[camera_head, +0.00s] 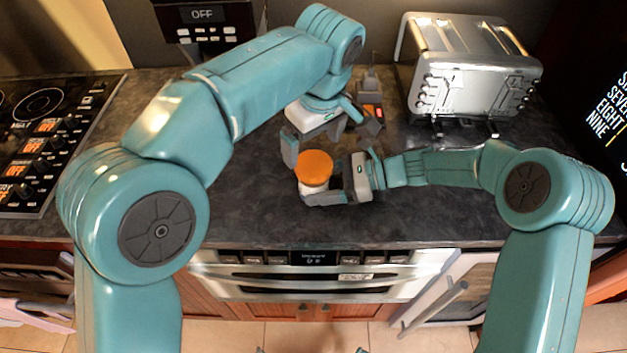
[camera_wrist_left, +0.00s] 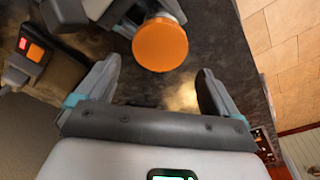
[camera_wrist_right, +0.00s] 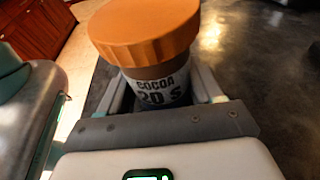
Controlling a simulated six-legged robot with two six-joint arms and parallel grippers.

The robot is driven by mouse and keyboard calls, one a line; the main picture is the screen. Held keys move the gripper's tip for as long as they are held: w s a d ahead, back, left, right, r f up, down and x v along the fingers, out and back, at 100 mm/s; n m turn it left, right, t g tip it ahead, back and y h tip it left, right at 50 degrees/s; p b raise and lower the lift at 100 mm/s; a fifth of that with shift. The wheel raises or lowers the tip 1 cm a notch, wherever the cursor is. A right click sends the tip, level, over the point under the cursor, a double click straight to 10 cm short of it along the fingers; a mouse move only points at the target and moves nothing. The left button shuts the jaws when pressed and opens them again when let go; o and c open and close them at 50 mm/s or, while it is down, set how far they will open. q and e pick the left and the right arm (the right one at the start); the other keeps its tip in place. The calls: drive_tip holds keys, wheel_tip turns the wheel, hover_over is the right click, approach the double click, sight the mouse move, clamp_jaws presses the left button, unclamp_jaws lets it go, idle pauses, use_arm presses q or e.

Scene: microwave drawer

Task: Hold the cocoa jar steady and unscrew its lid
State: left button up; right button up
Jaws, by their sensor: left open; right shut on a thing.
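The cocoa jar (camera_head: 315,186) stands on the dark counter near its front edge, upright, with a white label and an orange lid (camera_head: 314,166) on top. My right gripper (camera_head: 325,192) is shut on the jar's body from the right, below the lid. In the right wrist view the jar (camera_wrist_right: 158,87) is between the fingers, and the lid (camera_wrist_right: 145,32) sits on it. My left gripper (camera_head: 325,150) is open above and behind the jar, pointing down, with nothing between its fingers. In the left wrist view the lid (camera_wrist_left: 160,45) is beyond the fingertips.
A silver toaster (camera_head: 470,75) stands at the back right. A small dark item with a red light (camera_head: 370,108) is behind my left gripper. A stove (camera_head: 45,130) is at the left and a coffee machine (camera_head: 210,25) at the back. A drawer front (camera_head: 310,275) lies below the counter edge.

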sight(313, 163)
use_arm(q)
drive_tip(key=m, duration=0.5)
drive_tip(key=shift+d, duration=0.3)
drive_tip(key=m, duration=0.2)
drive_tip(key=m+h, duration=0.1)
drive_tip(key=m, duration=0.1)
drive_tip(key=shift+d+r+m, duration=0.15)
drive_tip(key=shift+d+m, duration=0.05)
drive_tip(key=shift+m, duration=0.1)
drive_tip(key=m, duration=0.3)
drive_tip(key=shift+s+r+h, duration=0.1)
drive_tip(key=shift+r+h, duration=0.2)
drive_tip(key=shift+r, duration=0.05)
drive_tip(key=shift+a+r+m, duration=0.1)
drive_tip(key=shift+r+m, duration=0.15)
drive_tip(key=shift+m, duration=0.35)
drive_tip(key=shift+a+r, duration=0.3)
drive_tip(key=shift+a+f, duration=0.15)
drive_tip(key=shift+f, duration=3.55)
